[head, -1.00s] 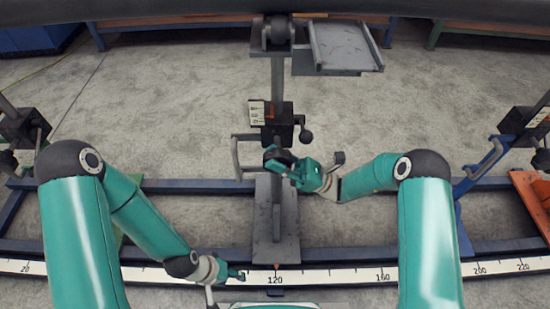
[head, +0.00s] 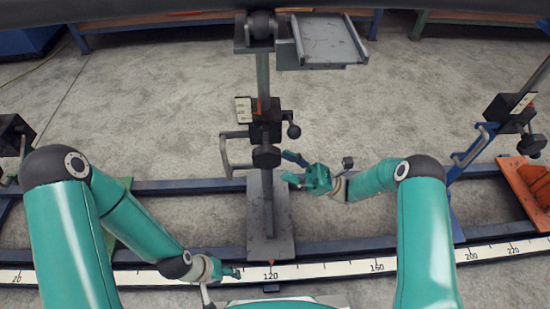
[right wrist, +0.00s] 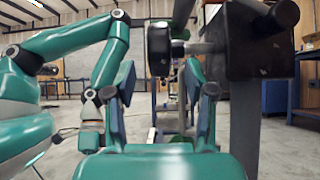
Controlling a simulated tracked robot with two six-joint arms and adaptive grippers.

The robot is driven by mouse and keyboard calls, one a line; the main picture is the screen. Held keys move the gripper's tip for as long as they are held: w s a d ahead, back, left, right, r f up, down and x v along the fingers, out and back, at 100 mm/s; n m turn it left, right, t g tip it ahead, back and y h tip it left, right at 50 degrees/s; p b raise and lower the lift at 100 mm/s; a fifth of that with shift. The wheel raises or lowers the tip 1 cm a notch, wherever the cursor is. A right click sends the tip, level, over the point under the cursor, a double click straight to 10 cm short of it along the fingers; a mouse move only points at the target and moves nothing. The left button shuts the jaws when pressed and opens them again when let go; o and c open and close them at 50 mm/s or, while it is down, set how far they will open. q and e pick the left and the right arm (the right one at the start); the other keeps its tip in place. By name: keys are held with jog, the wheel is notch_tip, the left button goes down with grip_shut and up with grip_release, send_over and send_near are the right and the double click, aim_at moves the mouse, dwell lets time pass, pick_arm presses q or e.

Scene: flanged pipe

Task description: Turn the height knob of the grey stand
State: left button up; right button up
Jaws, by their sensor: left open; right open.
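The grey stand (head: 268,215) rises from the rail in the middle of the head view, with a black clamp block (head: 264,118) on its post. The round black height knob (head: 266,156) faces me from the front of the block; what looks like the same knob is in the right wrist view (right wrist: 159,50). My right gripper (head: 287,167) is open and empty just right of the knob, apart from it, fingers pointing toward the stand. Its two spread fingers (right wrist: 165,88) show in the right wrist view. My left gripper (head: 238,272) is open and low, near the rail scale, away from the knob.
A smaller ball-ended lever (head: 293,131) sticks out right of the block, and a grey bent handle (head: 226,155) left. A grey tray (head: 328,42) tops the stand. A blue stand (head: 470,155) is at right. The scale (head: 330,268) runs along the front.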

jog(key=shift+v, duration=2.35)
jog(key=h+p, duration=0.8)
jog(key=p, duration=0.7)
send_near(255, 157)
jog(key=a, duration=0.3)
jog(key=w+a+f, duration=0.1)
jog(key=a, duration=0.6)
jog(key=shift+w+f, duration=0.2)
jog(key=shift+f, duration=0.15)
jog(key=shift+c, duration=0.2)
